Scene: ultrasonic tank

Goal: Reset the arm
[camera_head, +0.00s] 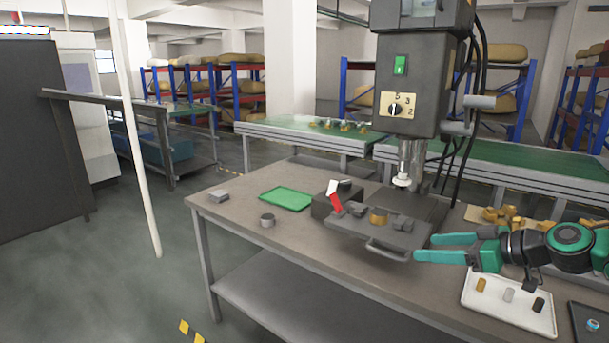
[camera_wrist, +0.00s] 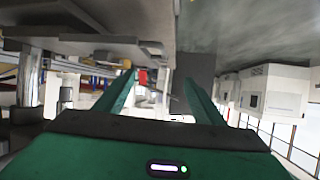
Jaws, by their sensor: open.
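My gripper (camera_head: 428,247) is at the right in the head view, with two green fingers spread apart and nothing between them. It points left, above the table and in front of the drill press table (camera_head: 405,240).
The grey workbench (camera_head: 240,208) carries a drill press (camera_head: 412,85), a green tray (camera_head: 287,199), a small grey cup (camera_head: 267,220) and a grey block (camera_head: 219,196). A white tray (camera_head: 515,318) with 3 small cylinders lies below my arm. Green conveyors stand behind.

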